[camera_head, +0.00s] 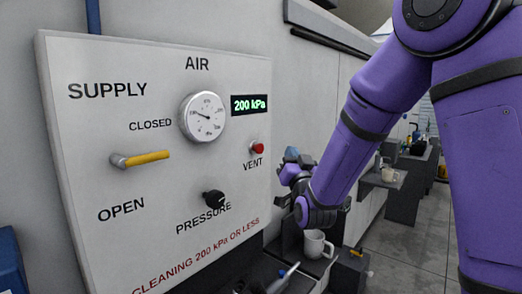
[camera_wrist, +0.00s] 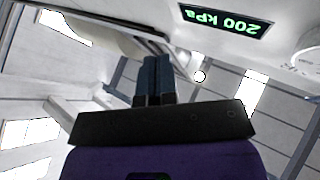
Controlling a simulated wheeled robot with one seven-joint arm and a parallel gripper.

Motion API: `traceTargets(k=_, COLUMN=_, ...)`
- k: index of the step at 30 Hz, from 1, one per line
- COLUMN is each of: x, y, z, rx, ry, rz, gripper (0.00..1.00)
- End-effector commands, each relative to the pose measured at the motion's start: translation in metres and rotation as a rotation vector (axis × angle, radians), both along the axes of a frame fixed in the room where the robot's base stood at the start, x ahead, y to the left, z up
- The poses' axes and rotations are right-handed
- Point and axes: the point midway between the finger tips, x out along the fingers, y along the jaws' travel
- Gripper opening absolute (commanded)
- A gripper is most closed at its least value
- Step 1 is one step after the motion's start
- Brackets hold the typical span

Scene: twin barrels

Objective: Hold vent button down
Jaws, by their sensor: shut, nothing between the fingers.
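The red vent button (camera_head: 257,148) sits in a dark collar on the white air panel (camera_head: 120,75), above the word VENT. My gripper (camera_head: 291,153) is to the right of the button in the head view, with a visible gap between them in the picture. Its depth from the panel is hard to tell. In the wrist view my gripper's blue fingers (camera_wrist: 155,62) are together, with nothing seen between them. I cannot make out the button in the wrist view. The green display (camera_head: 250,104) reads 200 kPa; it also shows upside down in the wrist view (camera_wrist: 226,20).
The panel also carries a round gauge (camera_head: 203,117), a yellow supply lever (camera_head: 145,159) lying level, and a black pressure knob (camera_head: 213,198). Floor (camera_head: 420,225) shows clear at the right.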

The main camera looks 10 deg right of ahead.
Motion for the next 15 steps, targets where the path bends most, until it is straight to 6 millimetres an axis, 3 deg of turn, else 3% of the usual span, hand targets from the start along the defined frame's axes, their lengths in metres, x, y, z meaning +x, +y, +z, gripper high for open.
traceTargets(k=15, x=0.049, y=0.035, z=0.0, rx=0.001, ry=0.001, rz=0.001, gripper=0.0)
